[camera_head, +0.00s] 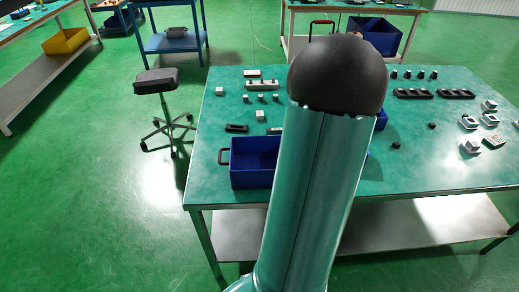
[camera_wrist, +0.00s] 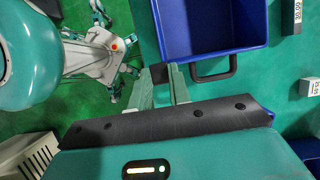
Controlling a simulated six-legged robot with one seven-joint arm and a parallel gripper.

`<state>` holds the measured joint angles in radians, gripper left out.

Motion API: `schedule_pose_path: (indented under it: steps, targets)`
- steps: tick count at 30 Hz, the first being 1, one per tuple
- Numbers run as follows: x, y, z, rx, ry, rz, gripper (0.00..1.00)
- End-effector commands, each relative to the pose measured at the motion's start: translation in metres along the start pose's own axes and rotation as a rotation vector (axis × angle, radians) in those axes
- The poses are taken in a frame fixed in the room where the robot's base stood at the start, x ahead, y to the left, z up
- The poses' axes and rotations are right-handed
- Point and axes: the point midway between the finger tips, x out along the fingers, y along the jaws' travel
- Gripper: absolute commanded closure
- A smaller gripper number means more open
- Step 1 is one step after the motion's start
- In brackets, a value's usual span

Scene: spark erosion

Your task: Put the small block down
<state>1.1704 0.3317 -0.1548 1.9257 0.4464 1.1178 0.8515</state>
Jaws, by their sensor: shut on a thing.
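In the wrist view my gripper (camera_wrist: 168,82) shows as two pale green fingers. They are shut on a small dark block (camera_wrist: 158,73), which shows only in part between the fingertips. The block and fingertips are beside the black handle of a blue bin (camera_wrist: 208,51); I cannot tell whether they touch it or how high they are. In the head view my arm's dark rounded joint and teal link cover the middle, and the gripper and held block are hidden.
A green-topped table (camera_head: 432,160) bears a blue bin (camera_head: 252,182) at its front left and several small blocks and fixtures. Part of another blue bin (camera_head: 381,118) shows behind my arm. A stool (camera_head: 156,82) stands left of the table. Bare tabletop shows at the front right.

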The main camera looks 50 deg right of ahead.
Motion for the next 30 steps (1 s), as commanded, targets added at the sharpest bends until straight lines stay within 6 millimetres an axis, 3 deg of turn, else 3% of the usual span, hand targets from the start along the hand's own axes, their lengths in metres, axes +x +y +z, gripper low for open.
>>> schedule_pose_path:
  steps: [5,15,21,30]
  targets:
    - [0.015,-0.007,0.01,0.002,-0.001,0.002,1.0]
    - [0.069,-0.044,0.053,0.001,-0.002,0.004,1.0]
    - [0.112,-0.059,0.062,0.003,-0.001,0.003,1.0]
    - [0.14,-0.071,0.07,0.003,-0.001,0.002,1.0]
